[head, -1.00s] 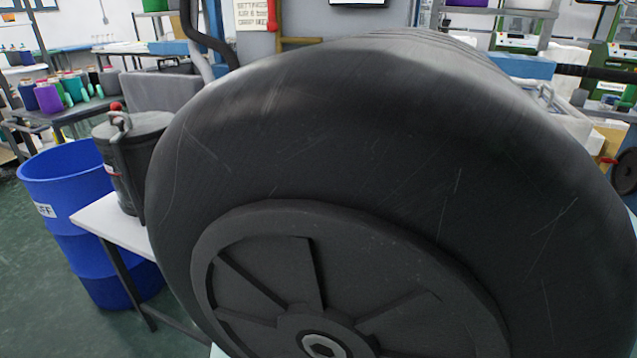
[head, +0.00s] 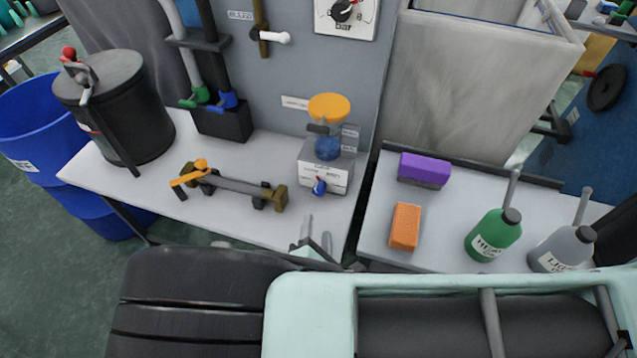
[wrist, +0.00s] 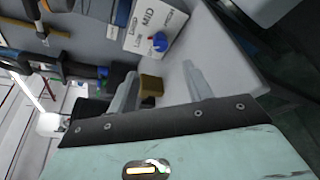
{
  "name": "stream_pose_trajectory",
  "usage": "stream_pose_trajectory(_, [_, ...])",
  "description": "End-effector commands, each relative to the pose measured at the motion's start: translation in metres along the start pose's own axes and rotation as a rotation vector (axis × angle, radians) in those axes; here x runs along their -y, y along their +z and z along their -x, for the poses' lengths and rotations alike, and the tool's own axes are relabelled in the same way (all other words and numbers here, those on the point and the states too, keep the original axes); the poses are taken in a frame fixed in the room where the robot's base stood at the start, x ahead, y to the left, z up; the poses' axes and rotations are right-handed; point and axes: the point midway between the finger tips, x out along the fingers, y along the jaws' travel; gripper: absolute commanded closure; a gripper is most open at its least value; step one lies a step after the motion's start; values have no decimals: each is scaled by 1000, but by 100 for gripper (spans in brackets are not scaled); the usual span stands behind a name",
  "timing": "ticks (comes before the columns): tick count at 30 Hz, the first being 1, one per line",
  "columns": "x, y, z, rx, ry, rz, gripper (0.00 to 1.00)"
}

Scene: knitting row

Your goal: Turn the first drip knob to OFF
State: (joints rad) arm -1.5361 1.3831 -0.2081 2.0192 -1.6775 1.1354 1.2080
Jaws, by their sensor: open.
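A small blue knob (head: 319,187) with a bit of red sits on the front of a white box (head: 328,165) that carries an orange dish and a blue part. The knob also shows in the wrist view (wrist: 158,42), beside printed labels, one reading MID. The label it points to is too small to tell. My gripper (head: 317,231) is open and empty, below and in front of the box, apart from the knob. Its two fingers show in the wrist view (wrist: 162,72), with the knob beyond their tips. A black dial (head: 343,10) is on a wall plate above.
A brass-ended bar fixture (head: 235,188) lies left of the box. A dark lidded pot (head: 118,108) stands further left, beside a blue barrel (head: 35,125). On the right table are a purple block (head: 424,169), an orange block (head: 405,226), a green bottle (head: 492,235) and a grey bottle (head: 562,250).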

Motion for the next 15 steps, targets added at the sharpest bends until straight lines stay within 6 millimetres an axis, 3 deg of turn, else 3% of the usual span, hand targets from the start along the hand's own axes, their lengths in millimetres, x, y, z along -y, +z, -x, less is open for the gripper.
stream_pose_trajectory(9, [0,2,-68,4,-2,-1,50])
stream_pose_trajectory(15, [0,2,-102,3,-2,-1,50])
